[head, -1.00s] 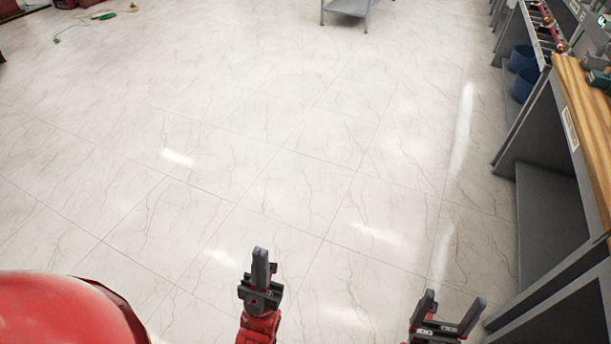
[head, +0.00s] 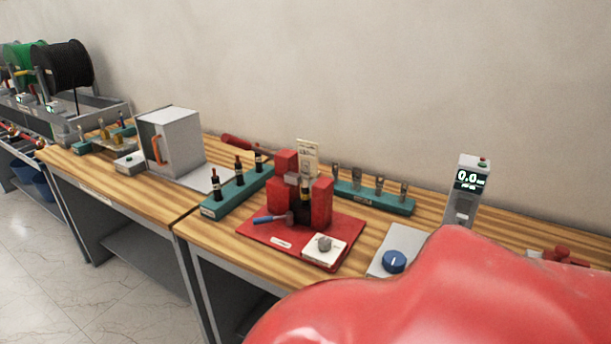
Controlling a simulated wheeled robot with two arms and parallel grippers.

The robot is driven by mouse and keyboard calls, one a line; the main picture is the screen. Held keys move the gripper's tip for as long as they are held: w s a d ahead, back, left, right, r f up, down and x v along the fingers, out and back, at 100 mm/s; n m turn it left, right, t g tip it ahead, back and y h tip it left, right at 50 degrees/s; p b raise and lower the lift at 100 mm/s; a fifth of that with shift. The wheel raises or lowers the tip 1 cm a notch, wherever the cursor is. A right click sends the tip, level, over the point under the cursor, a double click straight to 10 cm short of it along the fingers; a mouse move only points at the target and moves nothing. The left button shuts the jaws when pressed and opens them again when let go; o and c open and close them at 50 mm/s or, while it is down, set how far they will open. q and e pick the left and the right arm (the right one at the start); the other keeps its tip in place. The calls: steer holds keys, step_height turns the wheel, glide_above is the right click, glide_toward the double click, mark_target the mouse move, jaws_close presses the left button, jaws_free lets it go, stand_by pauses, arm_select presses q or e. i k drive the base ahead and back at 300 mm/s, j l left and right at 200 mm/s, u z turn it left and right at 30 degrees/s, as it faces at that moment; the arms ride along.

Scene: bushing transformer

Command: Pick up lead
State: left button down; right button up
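I cannot tell for certain which thing is the lead. A teal rack (head: 240,191) on the wooden bench holds several dark upright pieces with red or brown tops. A second teal rack (head: 374,196) behind holds several grey metal pieces. Between them a red fixture (head: 321,203) stands on a red base plate (head: 262,238), with a dark upright piece (head: 305,191) between its blocks. A hammer-like tool with a blue handle (head: 266,219) lies at its front. Neither gripper is in view.
A grey box-shaped machine (head: 173,142) stands on the left bench, with black (head: 62,66) and green (head: 24,56) spools beyond. A display stand (head: 466,192) and a blue knob (head: 394,261) are at right. My own red body part covers the lower right. Floor at left is clear.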

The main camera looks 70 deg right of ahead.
mark_target(304, 173)
steer(key=z, duration=0.5)
steer(key=k+l+z, duration=0.1)
steer(key=z, duration=0.35)
steer(key=k+z, duration=0.1)
steer(key=z, duration=0.4)
